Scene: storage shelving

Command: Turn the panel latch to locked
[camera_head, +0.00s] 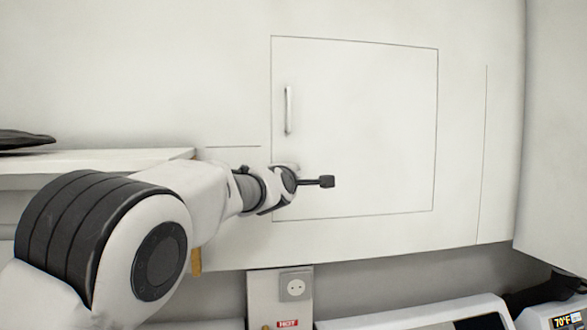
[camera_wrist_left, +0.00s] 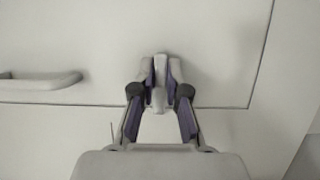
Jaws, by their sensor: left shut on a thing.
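The panel latch (camera_wrist_left: 158,98) is a small pale piece in the left wrist view, at the panel's edge line, between the panel handle and a panel corner. My left gripper (camera_wrist_left: 160,73) is shut on it, with a finger on each side. In the head view my left gripper (camera_head: 284,178) reaches the lower left edge of the white panel (camera_head: 360,130), below its handle. My wrist hides most of the latch there, so I cannot tell its exact angle. My right gripper is not in view.
The upright handle (camera_head: 289,110) is above my gripper on the panel; it also shows in the left wrist view (camera_wrist_left: 40,81). A pale shelf (camera_head: 90,160) stands at the left. An outlet (camera_head: 295,285) and appliances sit below. The wall right of the panel is clear.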

